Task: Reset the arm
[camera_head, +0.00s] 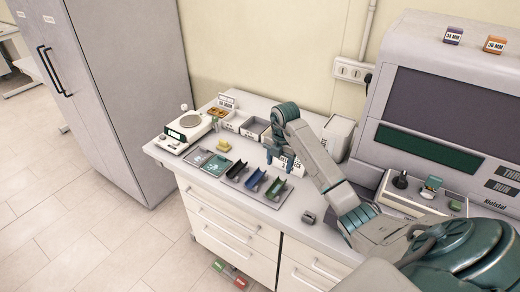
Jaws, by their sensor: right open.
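My right arm (318,160) comes in from the lower right and reaches over the white counter (170,159). My right gripper (280,157) points down at the arm's far end, just behind the dark rack of shoe-like pieces. It is open, and nothing shows clearly between its fingers. Its fingers overlap a white labelled box behind, so its exact height above the counter is hard to tell. My left gripper is not in view.
A scale (187,130) stands at the counter's left, with small bins (252,128) at the back. Black, blue and green pieces (275,188) lie in the rack. A yellow block (224,145) is near. A large machine (440,95) stands right, a tall cabinet (130,90) left.

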